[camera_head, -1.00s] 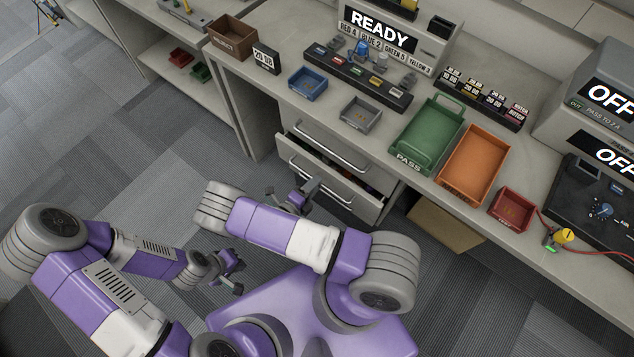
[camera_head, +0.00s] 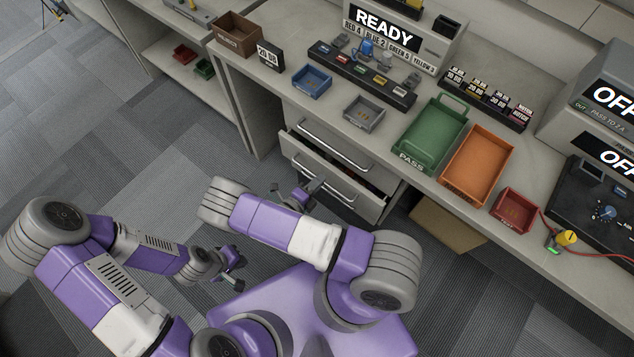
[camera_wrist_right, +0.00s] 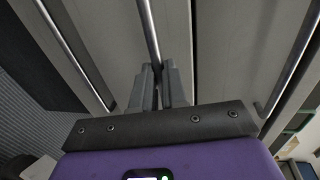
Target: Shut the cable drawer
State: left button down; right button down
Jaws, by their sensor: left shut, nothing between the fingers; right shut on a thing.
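The cable drawer (camera_head: 368,208) is the lower of the drawers seen under the bench in the head view. It stands partly pulled out, with a dark gap and some contents showing behind its front. My right gripper (camera_head: 303,194) is at the left part of its bar handle (camera_head: 322,181). In the right wrist view the fingers (camera_wrist_right: 158,88) are shut on a metal bar (camera_wrist_right: 149,35), which runs up from between them. My left gripper (camera_head: 236,276) is shut and empty, low over the floor and apart from the drawer.
The drawer above, with its own handle (camera_head: 336,146), looks closed. The bench top carries a green tray (camera_head: 404,160), an orange tray (camera_head: 449,189) and small bins. A cardboard box (camera_head: 447,226) sits under the bench, right of the drawers.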

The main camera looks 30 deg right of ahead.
jog(key=x, duration=0.4)
jog(key=shift+r, duration=0.4)
jog(key=shift+w+d+r, duration=0.1)
jog(key=shift+d, duration=0.05)
jog(key=c, duration=1.2)
grip_release()
jog(key=shift+d, duration=0.1)
jog(key=shift+o, duration=0.2)
jog(key=p, duration=0.2)
send_near(327, 172)
jog(key=shift+x, duration=0.85)
